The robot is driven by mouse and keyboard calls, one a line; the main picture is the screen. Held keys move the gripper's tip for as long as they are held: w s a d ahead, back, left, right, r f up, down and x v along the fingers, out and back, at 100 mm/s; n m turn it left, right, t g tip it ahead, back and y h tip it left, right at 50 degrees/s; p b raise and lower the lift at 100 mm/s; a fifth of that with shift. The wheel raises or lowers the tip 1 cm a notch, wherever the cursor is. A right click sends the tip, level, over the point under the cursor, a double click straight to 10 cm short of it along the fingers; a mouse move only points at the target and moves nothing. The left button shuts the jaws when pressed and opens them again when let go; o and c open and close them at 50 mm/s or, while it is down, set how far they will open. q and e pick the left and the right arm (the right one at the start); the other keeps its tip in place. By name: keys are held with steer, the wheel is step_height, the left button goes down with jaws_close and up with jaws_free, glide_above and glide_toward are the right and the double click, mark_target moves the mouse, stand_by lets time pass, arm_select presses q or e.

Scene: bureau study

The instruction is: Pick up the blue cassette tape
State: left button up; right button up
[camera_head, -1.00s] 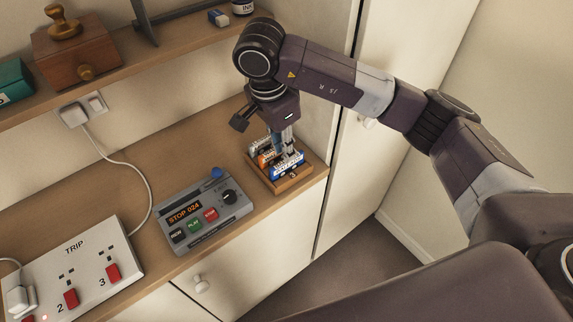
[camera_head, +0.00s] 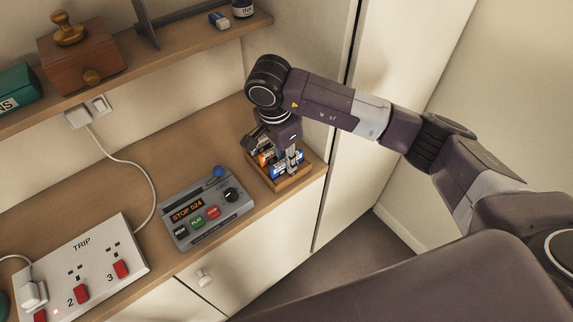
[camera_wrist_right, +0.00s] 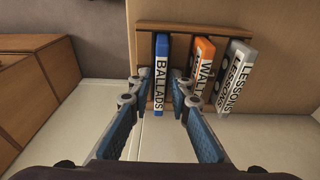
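The blue cassette tape (camera_head: 284,173) stands in a small wooden rack (camera_head: 291,186) on the desk. In the right wrist view the blue tape (camera_wrist_right: 160,60) reads BALLADS and is the leftmost of three. My right gripper (camera_head: 290,158) is low over the rack, pointing down. In the right wrist view my right gripper (camera_wrist_right: 159,88) is open, with one finger on each side of the blue tape's near end. Whether the fingers touch it I cannot tell. The gripper partly hides the rack in the head view. My left gripper is not in view.
Beside the blue tape stand an orange tape (camera_wrist_right: 203,68) and a grey tape (camera_wrist_right: 236,75). A grey recorder (camera_head: 208,208) and a white TRIP switch panel (camera_head: 90,262) lie left on the desk. A shelf (camera_head: 165,55) runs above.

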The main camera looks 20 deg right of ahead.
steer(key=shift+f, duration=0.15)
steer(key=shift+c, duration=0.4)
jaws_close()
